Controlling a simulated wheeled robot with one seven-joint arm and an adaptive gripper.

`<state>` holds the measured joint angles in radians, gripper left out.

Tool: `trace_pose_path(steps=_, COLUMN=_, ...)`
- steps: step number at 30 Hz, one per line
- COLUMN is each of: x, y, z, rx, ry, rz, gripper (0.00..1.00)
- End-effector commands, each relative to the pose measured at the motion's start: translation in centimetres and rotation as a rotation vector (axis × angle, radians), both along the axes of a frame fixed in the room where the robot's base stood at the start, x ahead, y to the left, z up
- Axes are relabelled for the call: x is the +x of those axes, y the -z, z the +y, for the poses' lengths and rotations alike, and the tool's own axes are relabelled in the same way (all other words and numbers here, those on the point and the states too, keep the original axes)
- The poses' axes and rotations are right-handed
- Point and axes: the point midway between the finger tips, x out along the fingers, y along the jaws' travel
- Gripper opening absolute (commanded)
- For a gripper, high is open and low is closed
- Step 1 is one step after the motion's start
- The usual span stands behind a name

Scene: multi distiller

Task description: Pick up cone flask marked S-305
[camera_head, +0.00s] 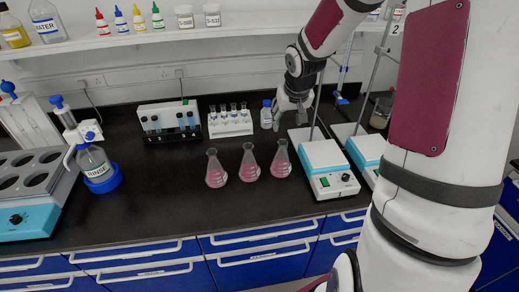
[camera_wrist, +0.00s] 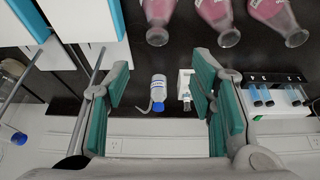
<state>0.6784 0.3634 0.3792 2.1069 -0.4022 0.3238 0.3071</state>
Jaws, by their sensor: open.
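Three cone flasks with pink liquid stand upright in a row on the black bench: a left one (camera_head: 216,170), a middle one (camera_head: 250,163) and a right one (camera_head: 281,160). Their markings are too small to read, so I cannot tell which is S-305. Parts of them show at the top of the wrist view, one near the middle (camera_wrist: 158,20) and others (camera_wrist: 218,18) (camera_wrist: 280,18) to the right. My gripper (camera_head: 290,108) is open and empty, behind the right flask and above the bench. Its green-padded fingers (camera_wrist: 160,80) are wide apart in the wrist view.
A blue-capped wash bottle (camera_head: 266,116) and a tube rack (camera_head: 230,122) stand near my gripper. Hotplate stirrers (camera_head: 325,160) with upright rods stand to the right. A RINSE bottle (camera_head: 95,163) is at left. The bench in front of the flasks is clear.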

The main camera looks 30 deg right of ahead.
Motion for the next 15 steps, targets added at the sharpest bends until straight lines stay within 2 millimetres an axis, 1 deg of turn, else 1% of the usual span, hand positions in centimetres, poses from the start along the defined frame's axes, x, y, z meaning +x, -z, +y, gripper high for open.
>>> trace_pose_path(steps=5, x=0.5, y=1.4, z=-0.5, rx=0.013, ry=0.007, rz=-0.003, gripper=0.5)
trace_pose_path(steps=8, x=1.1, y=2.9, z=-0.6, rx=0.014, ry=0.006, rz=-0.002, gripper=0.5)
trace_pose_path(steps=12, x=2.1, y=5.5, z=-0.9, rx=0.014, ry=0.004, rz=-0.001, gripper=0.5)
trace_pose_path(steps=15, x=2.7, y=7.0, z=-1.1, rx=0.013, ry=0.005, rz=-0.002, gripper=0.5)
